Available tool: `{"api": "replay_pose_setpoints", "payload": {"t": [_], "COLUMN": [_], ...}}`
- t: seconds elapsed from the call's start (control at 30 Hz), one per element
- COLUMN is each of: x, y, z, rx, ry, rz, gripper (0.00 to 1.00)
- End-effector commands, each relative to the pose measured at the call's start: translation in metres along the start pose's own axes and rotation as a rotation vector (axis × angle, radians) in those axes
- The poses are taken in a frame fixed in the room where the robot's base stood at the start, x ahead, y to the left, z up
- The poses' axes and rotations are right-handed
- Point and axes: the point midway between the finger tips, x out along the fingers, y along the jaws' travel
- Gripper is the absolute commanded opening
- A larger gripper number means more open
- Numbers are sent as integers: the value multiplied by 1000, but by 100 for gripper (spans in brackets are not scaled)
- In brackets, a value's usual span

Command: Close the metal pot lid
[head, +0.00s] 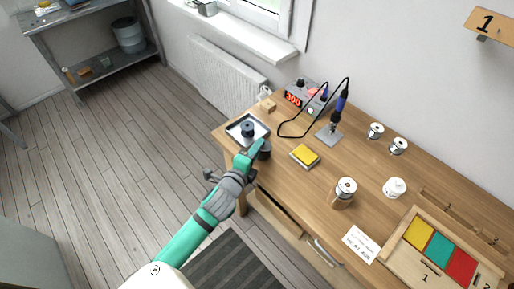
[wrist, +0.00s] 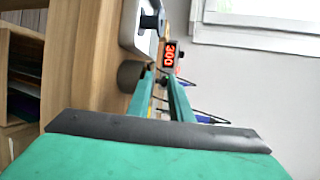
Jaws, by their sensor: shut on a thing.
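My gripper (head: 258,147) is at the near left end of the wooden desk, with its green fingers close together. A dark grey round piece (head: 265,151) is at the fingertips. In the wrist view this piece (wrist: 130,76) shows beside the left finger, partly hidden by it. The fingers close on it, but the grip point itself is hidden. It may be the pot lid; its shape is too small to tell. A small dark pot-like thing (head: 247,129) stands on a pale tray (head: 234,131), just beyond my gripper to the left.
A soldering station (head: 293,100) reading 300 and an iron in its stand (head: 329,136) are behind. Metal spools (head: 376,130), a white jar (head: 394,188) and a colour-block tray (head: 401,263) are farther right.

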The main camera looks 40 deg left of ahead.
Motion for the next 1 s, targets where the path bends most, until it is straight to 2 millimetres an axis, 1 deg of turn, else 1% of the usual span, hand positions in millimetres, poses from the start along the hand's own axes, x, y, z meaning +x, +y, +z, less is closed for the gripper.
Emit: {"api": "replay_pose_setpoints", "payload": {"t": [0.1,0.13,0.17,0.2,1.0], "x": [-1,-1,-1,-1,1], "y": [-3,-3,-3,-3,2], "z": [0,0,0,0,-1], "rx": [1,1,1,1,-2], "ry": [0,0,0,0,2], "rz": [-7,-7,-7,-6,6], "gripper": [0,24,31,34,34]}}
